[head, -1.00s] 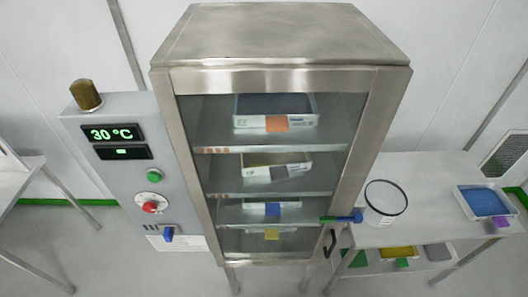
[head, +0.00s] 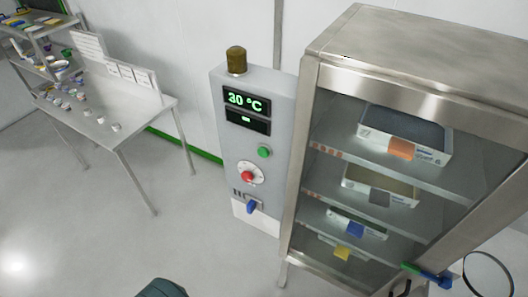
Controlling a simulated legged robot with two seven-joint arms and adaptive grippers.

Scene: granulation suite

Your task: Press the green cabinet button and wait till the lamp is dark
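The green cabinet button (head: 264,152) is a small round button on the grey control box (head: 222,130), below the displays. The lamp (head: 236,61) is a brownish amber dome on top of that box; it shows no glow. The upper display (head: 246,101) reads 30 °C in green; a smaller display (head: 247,122) below shows a short green mark. The steel cabinet (head: 307,140) stands right of the box, its glazed door apparently closed, with several labelled trays inside. Neither gripper can be made out; only a dark rounded piece, likely mine, shows at the bottom edge.
Below the green button are a red knob (head: 247,176) on a white disc and a blue switch (head: 252,207). A steel table (head: 130,128) with small containers and white signs stands left. Open floor lies between it and the box. A clear round vessel (head: 484,276) is bottom right.

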